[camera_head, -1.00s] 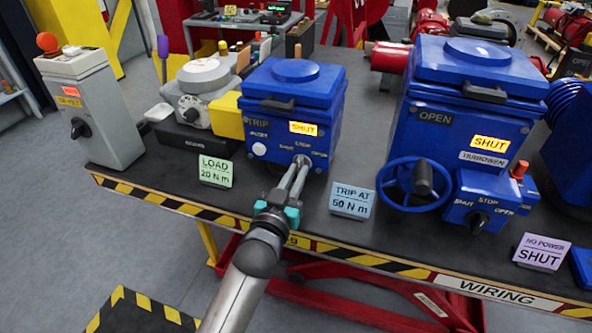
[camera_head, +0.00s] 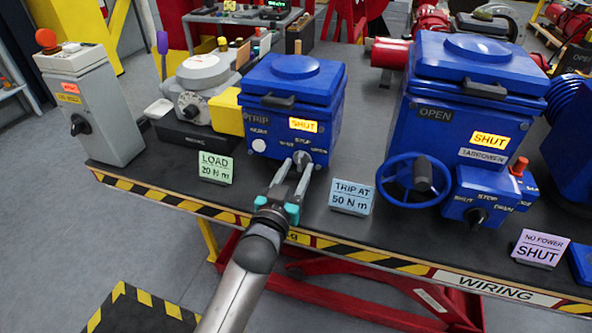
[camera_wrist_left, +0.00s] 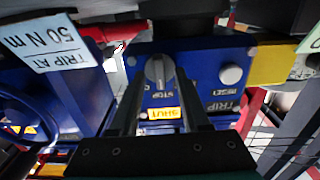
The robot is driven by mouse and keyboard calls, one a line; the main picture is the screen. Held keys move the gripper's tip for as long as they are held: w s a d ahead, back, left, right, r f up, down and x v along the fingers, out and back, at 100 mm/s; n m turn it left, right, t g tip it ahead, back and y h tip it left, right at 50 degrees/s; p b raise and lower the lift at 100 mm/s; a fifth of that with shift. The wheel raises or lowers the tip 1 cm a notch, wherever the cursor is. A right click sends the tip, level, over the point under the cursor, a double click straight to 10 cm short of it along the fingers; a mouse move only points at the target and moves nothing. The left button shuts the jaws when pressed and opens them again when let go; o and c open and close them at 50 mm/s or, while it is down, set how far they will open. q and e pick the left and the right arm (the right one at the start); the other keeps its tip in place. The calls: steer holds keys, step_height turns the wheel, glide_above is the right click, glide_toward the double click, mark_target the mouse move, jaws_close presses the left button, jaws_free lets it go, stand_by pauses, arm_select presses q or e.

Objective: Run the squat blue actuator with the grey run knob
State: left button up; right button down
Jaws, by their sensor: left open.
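The squat blue actuator (camera_head: 292,105) stands on the bench, left of the taller blue one, with a lit SHUT display (camera_head: 303,125). Its grey run knob (camera_wrist_left: 159,71) is on the front panel, under the SHUT, STOP, OPEN lettering. In the left wrist view, which is upside down, the knob's grip bar stands in line with STOP. My left gripper (camera_head: 297,165) is open at the panel, its two fingers spread with the knob between them in line of sight. I cannot tell whether either finger touches it. My right gripper is not in view.
A white button (camera_head: 259,146) sits left of the knob. The LOAD card (camera_head: 216,167) and TRIP AT card (camera_head: 352,197) stand either side of my arm. The taller actuator (camera_head: 470,125) has a blue handwheel (camera_head: 393,196). A grey control post (camera_head: 92,110) stands at left.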

arm_select(q)
steer(key=p+v, duration=0.2)
steer(key=v, duration=1.3)
steer(key=shift+s+p, duration=0.15)
steer(key=shift+p, duration=0.15)
steer(key=s+a+f+g+y, duration=0.1)
steer(key=s+a+f+g, duration=0.2)
steer(key=f, duration=0.7)
steer(key=s+a+f+g+y, duration=0.1)
steer(key=s+f+g, duration=0.25)
steer(key=f, duration=0.75)
steer(key=s+a+f+g+y, duration=0.15)
steer(key=s+f, duration=0.35)
steer(key=f, duration=0.5)
steer(key=s+a+f+g, duration=0.2)
steer(key=s+f, duration=0.2)
steer(key=s, duration=0.3)
steer(key=s+a+f+g+y, duration=0.1)
steer(key=s+a+f+g, duration=0.2)
steer(key=s+f, duration=0.2)
steer(key=s+a+f+n+g+y, duration=0.1)
steer(key=s+a+f+g, duration=0.2)
steer(key=s, duration=0.7)
steer(key=shift+s+a+f, duration=0.25)
steer(key=shift+s+f, duration=0.05)
steer(key=shift+f, duration=0.35)
